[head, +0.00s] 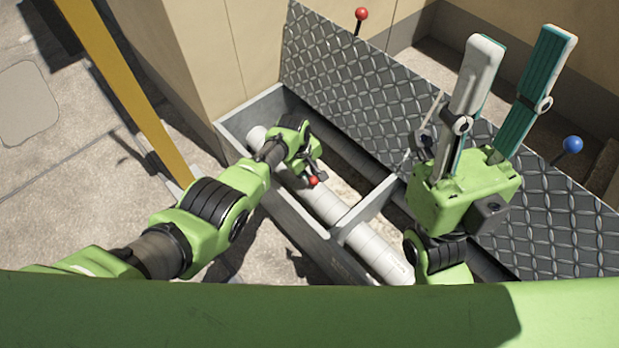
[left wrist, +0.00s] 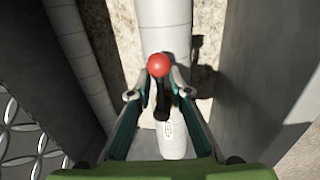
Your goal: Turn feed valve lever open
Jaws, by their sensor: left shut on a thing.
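The feed valve lever (left wrist: 163,102) is a dark handle with a red ball end, on a white pipe (left wrist: 166,22) in the trench. In the head view its red ball (head: 314,181) shows just beyond my left gripper (head: 312,170). In the left wrist view my left gripper (left wrist: 158,82) has one finger on each side of the lever, just below the ball, and is shut on it. The lever lies roughly along the pipe in that view. The valve body is mostly hidden. My right gripper (head: 512,85) is raised at the right, its fingers wide apart and empty.
The trench has grey metal walls (head: 285,212) and a cross divider (head: 366,208). A raised diamond-plate lid (head: 345,85) stands behind it, with a red knob (head: 361,14) and a blue knob (head: 573,144) near it. A yellow post (head: 118,80) rises at the left.

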